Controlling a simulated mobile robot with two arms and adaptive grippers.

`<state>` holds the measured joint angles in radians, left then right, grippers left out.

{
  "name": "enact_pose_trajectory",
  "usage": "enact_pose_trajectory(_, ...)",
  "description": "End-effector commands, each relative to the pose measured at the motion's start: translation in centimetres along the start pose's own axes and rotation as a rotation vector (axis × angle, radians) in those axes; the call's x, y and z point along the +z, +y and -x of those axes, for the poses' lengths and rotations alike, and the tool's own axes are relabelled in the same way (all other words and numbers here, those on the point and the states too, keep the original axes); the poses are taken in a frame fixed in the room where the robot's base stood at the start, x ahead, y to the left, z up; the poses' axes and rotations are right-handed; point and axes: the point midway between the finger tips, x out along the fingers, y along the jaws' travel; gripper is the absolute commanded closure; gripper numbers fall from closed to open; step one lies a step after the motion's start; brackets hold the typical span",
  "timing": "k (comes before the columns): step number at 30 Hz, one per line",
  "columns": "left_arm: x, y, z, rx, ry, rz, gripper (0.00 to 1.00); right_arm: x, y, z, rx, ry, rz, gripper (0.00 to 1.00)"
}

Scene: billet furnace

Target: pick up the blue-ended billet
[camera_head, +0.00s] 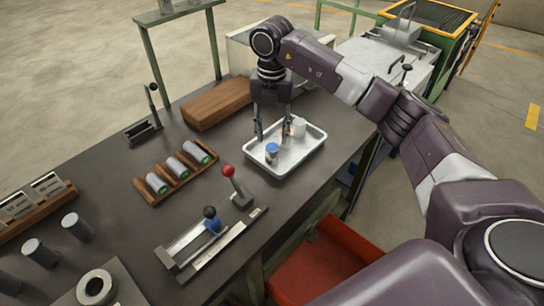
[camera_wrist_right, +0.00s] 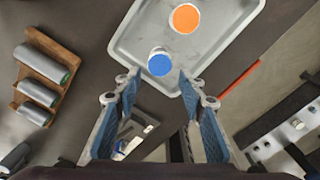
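The blue-ended billet (camera_head: 272,153) stands upright in the white tray (camera_head: 313,152), near the tray's left side. Its round blue end (camera_wrist_right: 160,64) faces up in the right wrist view. My right gripper (camera_head: 273,132) is open and points down at the tray. In the right wrist view the open fingertips (camera_wrist_right: 158,75) lie to either side of the blue end, with gaps; whether they reach down to its level I cannot tell. An orange-ended billet (camera_wrist_right: 185,18) stands apart in the same tray, partly behind a finger in the head view. My left gripper is not in view.
A wooden rack (camera_head: 150,196) holds green-ended billets. A wooden block (camera_head: 216,103) lies behind the tray to the left. A red-knobbed lever (camera_head: 229,172) and a fixture with a blue part (camera_head: 212,222) stand in front. A red bin (camera_head: 315,262) is below the table edge.

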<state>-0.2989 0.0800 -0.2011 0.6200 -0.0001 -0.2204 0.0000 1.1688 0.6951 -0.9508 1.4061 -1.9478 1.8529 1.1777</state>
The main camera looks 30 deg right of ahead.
Motion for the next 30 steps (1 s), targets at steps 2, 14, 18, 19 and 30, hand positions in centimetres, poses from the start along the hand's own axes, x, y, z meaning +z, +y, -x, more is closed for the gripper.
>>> enact_pose_trajectory(2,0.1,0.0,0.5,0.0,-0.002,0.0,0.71,-0.1,-0.1,-0.9,-0.003,0.004,0.0,0.63)
enact_pose_trajectory(14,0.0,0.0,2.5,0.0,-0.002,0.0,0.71,0.3,0.1,-6.1,0.001,0.005,0.004,0.63)
enact_pose_trajectory(18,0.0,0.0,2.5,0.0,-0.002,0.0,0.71,0.4,0.1,-6.8,0.001,0.002,0.003,0.63)
enact_pose_trajectory(19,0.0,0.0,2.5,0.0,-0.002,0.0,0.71,0.4,0.1,-6.8,0.002,0.002,0.003,0.63)
enact_pose_trajectory(30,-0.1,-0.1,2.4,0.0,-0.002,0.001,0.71,0.4,0.1,-6.7,0.002,0.002,0.004,0.88)
